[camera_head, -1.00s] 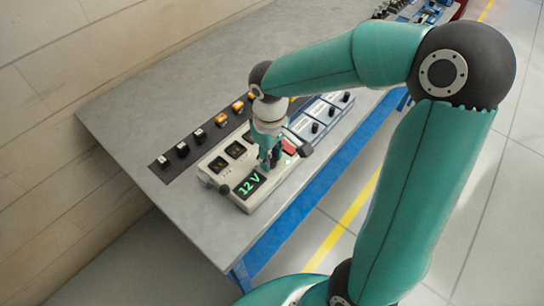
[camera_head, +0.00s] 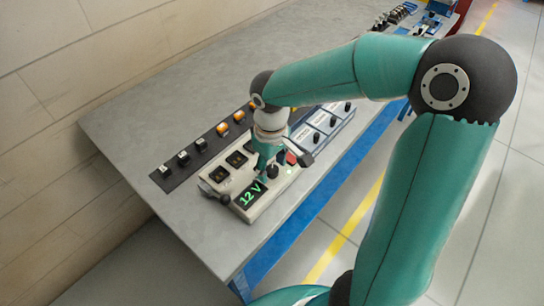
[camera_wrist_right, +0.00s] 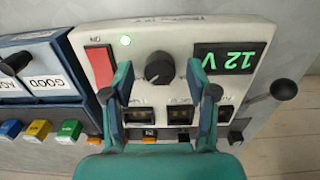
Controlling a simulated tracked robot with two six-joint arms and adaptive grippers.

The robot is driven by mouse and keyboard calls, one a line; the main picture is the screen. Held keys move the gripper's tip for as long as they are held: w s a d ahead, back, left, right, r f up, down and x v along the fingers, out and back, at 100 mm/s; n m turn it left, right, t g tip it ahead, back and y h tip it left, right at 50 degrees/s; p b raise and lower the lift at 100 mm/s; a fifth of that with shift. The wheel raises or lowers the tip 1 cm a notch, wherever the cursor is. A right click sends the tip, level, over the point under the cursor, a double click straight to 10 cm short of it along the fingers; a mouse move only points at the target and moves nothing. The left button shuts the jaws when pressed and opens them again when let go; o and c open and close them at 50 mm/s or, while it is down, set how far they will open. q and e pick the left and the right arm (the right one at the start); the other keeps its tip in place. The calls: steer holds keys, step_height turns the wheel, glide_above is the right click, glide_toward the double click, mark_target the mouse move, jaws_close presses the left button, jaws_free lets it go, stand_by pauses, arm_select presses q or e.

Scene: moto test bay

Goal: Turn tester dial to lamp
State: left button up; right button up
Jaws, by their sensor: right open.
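The tester (camera_head: 262,207) is a pale box on the bench; it also shows in the right wrist view (camera_wrist_right: 145,45). Its display (camera_head: 249,194) reads 12 V in green, upside down in the right wrist view (camera_wrist_right: 229,58). The black round dial (camera_wrist_right: 160,68) sits between a red switch (camera_wrist_right: 99,66) and the display. The dial also shows in the head view (camera_head: 272,171). My right gripper (camera_wrist_right: 160,76) is open and empty, its fingertips on either side of the dial in the wrist picture, with gaps visible. My left gripper is not in view.
A black strip with several coloured buttons (camera_head: 223,129) lies behind the tester. Blue-framed boxes with knobs (camera_head: 322,122) stand beside it. A black-knobbed lever (camera_wrist_right: 284,90) sticks out at the tester's end. The grey bench top (camera_head: 165,105) is clear at the back.

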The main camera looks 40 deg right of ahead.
mark_target(271, 169)
step_height(271, 169, up, 12)
stand_by(0.5)
steer(key=shift+a, duration=0.1)
